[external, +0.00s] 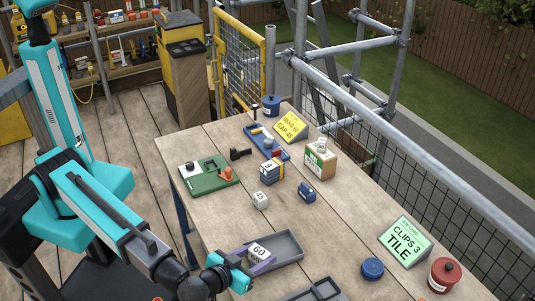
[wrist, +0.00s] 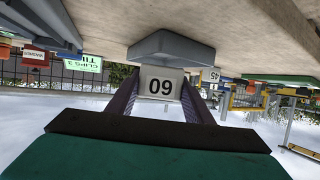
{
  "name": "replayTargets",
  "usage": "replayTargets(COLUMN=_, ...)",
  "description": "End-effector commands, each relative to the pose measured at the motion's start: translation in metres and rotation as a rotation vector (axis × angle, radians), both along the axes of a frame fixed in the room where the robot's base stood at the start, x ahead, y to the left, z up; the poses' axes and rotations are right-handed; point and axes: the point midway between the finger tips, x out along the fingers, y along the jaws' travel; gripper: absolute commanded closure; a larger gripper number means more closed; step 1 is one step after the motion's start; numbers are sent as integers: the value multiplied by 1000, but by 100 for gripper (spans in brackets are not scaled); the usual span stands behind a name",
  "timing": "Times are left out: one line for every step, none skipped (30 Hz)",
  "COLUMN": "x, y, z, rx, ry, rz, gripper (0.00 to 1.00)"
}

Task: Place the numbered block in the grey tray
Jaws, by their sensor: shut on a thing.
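A white block marked 60 (external: 258,251) is held between the purple fingers of my gripper (external: 261,262). It also shows in the wrist view (wrist: 160,83), with the fingers (wrist: 160,97) on both sides of it. The grey tray (external: 289,246) lies on the wooden table. In the external view the block overlaps the tray's left end. In the wrist view, which is upside down, the tray (wrist: 172,46) shows just beyond the block. I cannot tell whether the block touches the tray.
A small white block marked 45 (external: 260,200) stands further back, with a blue block (external: 307,192) beside it. A green board (external: 208,181), a blue tray (external: 257,140) and a cardboard box (external: 319,161) lie farther off. A green sign (external: 405,243) and tins are at right.

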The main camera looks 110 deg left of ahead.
Motion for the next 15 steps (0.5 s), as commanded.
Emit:
replayTargets(x=0, y=0, z=-2, rx=0, ry=0, rz=0, gripper=76)
replayTargets(x=0, y=0, z=-2, rx=0, ry=0, rz=0, gripper=76)
replayTargets(x=0, y=0, z=-3, rx=0, ry=0, rz=0, gripper=76)
replayTargets(x=0, y=0, z=-3, rx=0, ry=0, rz=0, gripper=76)
replayTargets(x=0, y=0, z=-3, rx=0, ry=0, rz=0, gripper=76)
replayTargets(x=0, y=0, z=-4, rx=0, ry=0, rz=0, gripper=76)
replayTargets(x=0, y=0, z=-4, rx=0, ry=0, rz=0, gripper=76)
replayTargets(x=0, y=0, z=-5, rx=0, ry=0, rz=0, gripper=76)
replayTargets(x=0, y=0, z=-5, rx=0, ry=0, rz=0, gripper=76)
replayTargets(x=0, y=0, z=-6, rx=0, ry=0, rz=0, gripper=76)
replayTargets(x=0, y=0, z=-6, rx=0, ry=0, rz=0, gripper=76)
replayTargets(x=0, y=0, z=-7, rx=0, ry=0, rz=0, gripper=76)
replayTargets(x=0, y=0, z=-7, rx=0, ry=0, rz=0, gripper=76)
replayTargets(x=0, y=0, z=-7, rx=0, ry=0, rz=0, gripper=76)
replayTargets(x=0, y=0, z=-8, rx=0, ry=0, rz=0, gripper=76)
